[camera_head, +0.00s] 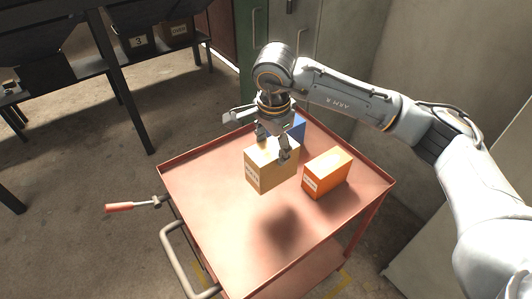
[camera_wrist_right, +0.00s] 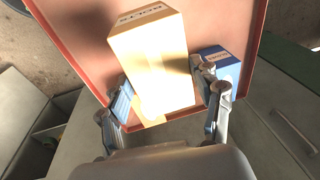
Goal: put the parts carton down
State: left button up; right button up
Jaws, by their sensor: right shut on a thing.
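The parts carton (camera_head: 262,172) is a tan box with a printed label, over the far middle of the red cart top (camera_head: 225,215). My right gripper (camera_head: 274,146) reaches down from above and is shut on the carton, with one finger on each side. In the right wrist view the carton (camera_wrist_right: 150,55) sits between the two fingers, its printed face toward the top. The carton looks upright. My left gripper is not in view.
An orange box (camera_head: 327,173) stands close to the right of the carton. A blue box (camera_head: 299,127) stands behind it, partly hidden. The cart has a raised rim, a grey handle (camera_head: 178,260) and a red-handled rod (camera_head: 120,207) at left. The front of the cart top is clear.

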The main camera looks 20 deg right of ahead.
jog(key=w+f, duration=0.1)
jog(key=f, duration=0.1)
jog(key=w+f+p, duration=0.1)
jog(key=w+f, duration=0.1)
jog(key=shift+w+a+f, duration=0.15)
jog(key=shift+w, duration=0.15)
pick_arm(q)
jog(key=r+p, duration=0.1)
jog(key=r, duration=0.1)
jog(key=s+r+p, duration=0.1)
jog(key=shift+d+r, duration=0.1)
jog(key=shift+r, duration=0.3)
pick_arm(e)
jog(key=f, duration=0.2)
jog(key=w+f, duration=0.1)
jog(key=f, duration=0.1)
jog(key=shift+f, duration=0.25)
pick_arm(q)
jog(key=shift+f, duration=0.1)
pick_arm(e)
jog(key=shift+f, duration=0.2)
jog(key=o, duration=1.5)
jog(key=shift+r, duration=0.2)
